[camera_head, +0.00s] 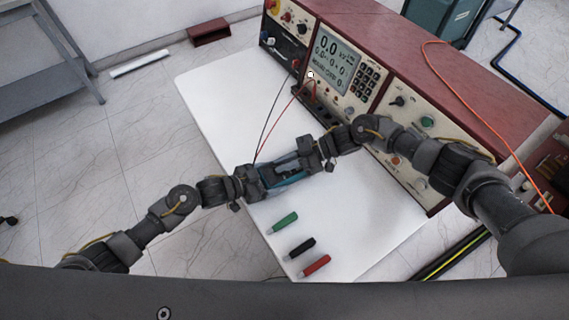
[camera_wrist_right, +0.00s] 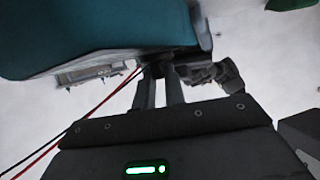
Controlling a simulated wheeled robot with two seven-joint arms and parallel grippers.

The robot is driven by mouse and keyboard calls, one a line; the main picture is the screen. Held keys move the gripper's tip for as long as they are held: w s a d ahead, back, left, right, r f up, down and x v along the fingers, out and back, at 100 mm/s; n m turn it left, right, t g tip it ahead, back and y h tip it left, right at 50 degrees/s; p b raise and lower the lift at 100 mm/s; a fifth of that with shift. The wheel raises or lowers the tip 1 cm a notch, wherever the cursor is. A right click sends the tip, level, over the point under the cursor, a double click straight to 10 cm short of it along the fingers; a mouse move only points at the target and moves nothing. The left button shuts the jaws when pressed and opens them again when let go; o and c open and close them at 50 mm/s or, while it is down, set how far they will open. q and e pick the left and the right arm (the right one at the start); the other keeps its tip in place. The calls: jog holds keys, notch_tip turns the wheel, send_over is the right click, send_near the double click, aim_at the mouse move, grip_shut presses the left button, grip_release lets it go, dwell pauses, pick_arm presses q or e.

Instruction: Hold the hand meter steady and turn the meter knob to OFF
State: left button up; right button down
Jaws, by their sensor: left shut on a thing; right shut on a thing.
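The hand meter (camera_head: 283,173), a teal and dark body, is held above the white table between my two grippers. My left gripper (camera_head: 254,179) is shut on its left end. My right gripper (camera_head: 317,159) is at its right end. In the right wrist view the meter's teal body (camera_wrist_right: 100,25) fills the upper left, and the fingers of my right gripper (camera_wrist_right: 162,82) are closed on a small dark part at its edge, seemingly the knob. The fingers mostly hide this part, so its setting cannot be read. Part of my left gripper (camera_wrist_right: 218,75) shows beyond.
A red and cream test console (camera_head: 335,62) with a display stands along the table's back right. Red and black leads (camera_head: 277,112) run from it to the meter. Green (camera_head: 285,222), black (camera_head: 300,249) and red (camera_head: 315,267) handles lie in front. The white table (camera_head: 215,100) is clear at left.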

jog(key=n+g, duration=0.1)
jog(key=n+g+h, duration=0.1)
jog(key=n+g, duration=0.1)
jog(key=shift+a+f+g+h, duration=0.25)
jog(key=shift+a+g+h, duration=0.05)
jog(key=shift+w+n+g+h, duration=0.3)
jog(key=shift+n+g+h, duration=0.2)
jog(key=shift+n+g, duration=0.45)
jog(key=shift+r+n+g, duration=0.1)
jog(key=shift+n+g, duration=0.15)
jog(key=shift+n, duration=0.1)
jog(key=shift+w+d+r+h, duration=0.1)
jog(key=shift+h, duration=0.3)
jog(key=c, duration=1.5)
grip_release()
jog(key=shift+o, duration=0.2)
jog(key=shift+r, duration=0.1)
notch_tip(320, 180, up, 10)
